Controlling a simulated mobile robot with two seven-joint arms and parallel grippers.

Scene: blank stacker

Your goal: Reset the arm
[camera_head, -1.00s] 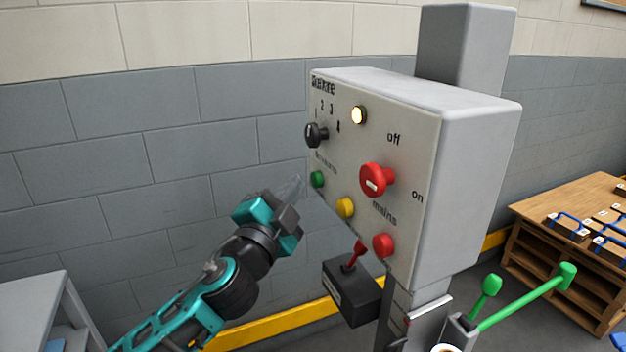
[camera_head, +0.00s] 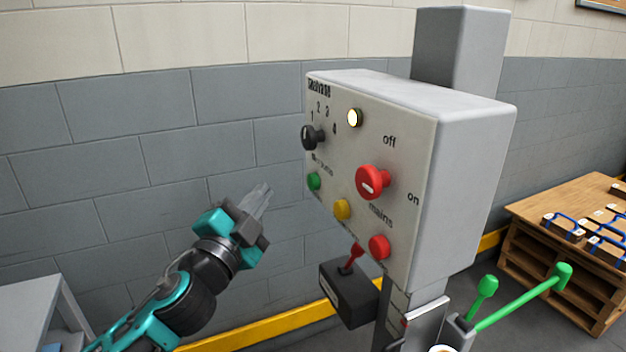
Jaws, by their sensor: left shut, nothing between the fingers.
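My left arm comes in from the lower left, teal and black. My left gripper (camera_head: 262,192) is shut and empty, its fingers pointing up and right. It is in the air to the left of the grey control box (camera_head: 475,190), apart from it. The box face carries a black selector knob (camera_head: 312,137), a lit lamp (camera_head: 355,117), a red mains switch (camera_head: 372,182), and green (camera_head: 314,181), yellow (camera_head: 342,209) and red (camera_head: 379,247) buttons. My right gripper is not in view.
A black box with a red lever (camera_head: 350,290) sits below the control box. Green-handled levers (camera_head: 530,300) stand at lower right. A grey cabinet (camera_head: 35,310) is at lower left. A brick wall is behind.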

